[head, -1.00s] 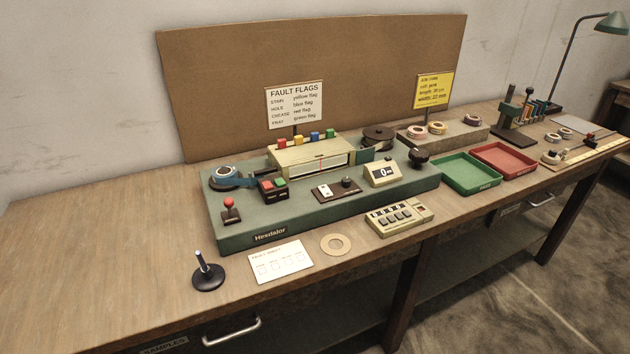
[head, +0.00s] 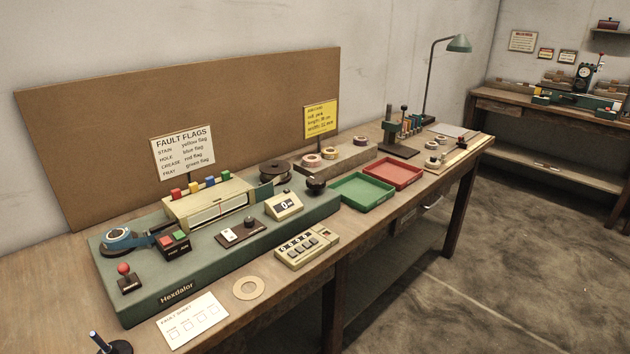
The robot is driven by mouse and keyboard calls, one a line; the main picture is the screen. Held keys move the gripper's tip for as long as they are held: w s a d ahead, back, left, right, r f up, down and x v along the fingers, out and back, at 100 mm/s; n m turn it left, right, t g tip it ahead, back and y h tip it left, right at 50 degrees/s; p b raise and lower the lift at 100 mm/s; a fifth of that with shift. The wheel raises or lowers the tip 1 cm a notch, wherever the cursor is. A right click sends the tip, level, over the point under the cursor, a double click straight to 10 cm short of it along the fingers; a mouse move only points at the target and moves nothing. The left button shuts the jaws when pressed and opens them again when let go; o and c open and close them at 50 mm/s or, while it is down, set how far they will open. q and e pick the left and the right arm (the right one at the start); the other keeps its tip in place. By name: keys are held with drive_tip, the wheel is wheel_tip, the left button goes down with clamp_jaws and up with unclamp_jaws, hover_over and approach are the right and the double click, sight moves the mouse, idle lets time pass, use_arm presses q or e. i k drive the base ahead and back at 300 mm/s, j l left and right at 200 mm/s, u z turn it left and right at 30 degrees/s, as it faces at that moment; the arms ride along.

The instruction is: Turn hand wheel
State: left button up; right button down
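The green winding machine (head: 215,280) stands on the bench in the head view. A small black round part, which looks like the hand wheel (head: 316,185), sits at its right end, beside the cream counter box (head: 284,206). A dark reel (head: 275,171) sits behind the counter. A roll of blue tape (head: 120,240) sits at the machine's left end. Whether the wheel has a crank handle is too small to tell. Neither of my grippers is in view.
Green (head: 361,192) and red (head: 393,173) trays lie right of the machine. A keypad box (head: 306,246), a cardboard ring (head: 249,287) and a white card (head: 192,321) lie along the front edge. A second bench (head: 530,112) stands far right. The floor (head: 440,290) in front is clear.

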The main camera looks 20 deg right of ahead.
sight(316, 183)
drive_tip(key=l+u, duration=0.1)
drive_tip(key=u, duration=0.55)
drive_tip(key=l+u, duration=0.8)
drive_tip(key=k+l+u, duration=0.15)
drive_tip(key=l, duration=0.3)
drive_tip(key=l+u, duration=0.2)
drive_tip(key=l, duration=0.25)
drive_tip(key=k+l, duration=0.1)
drive_tip(key=l, duration=0.2)
drive_tip(key=k+l, duration=0.25)
drive_tip(key=l, duration=0.3)
drive_tip(key=u, duration=0.05)
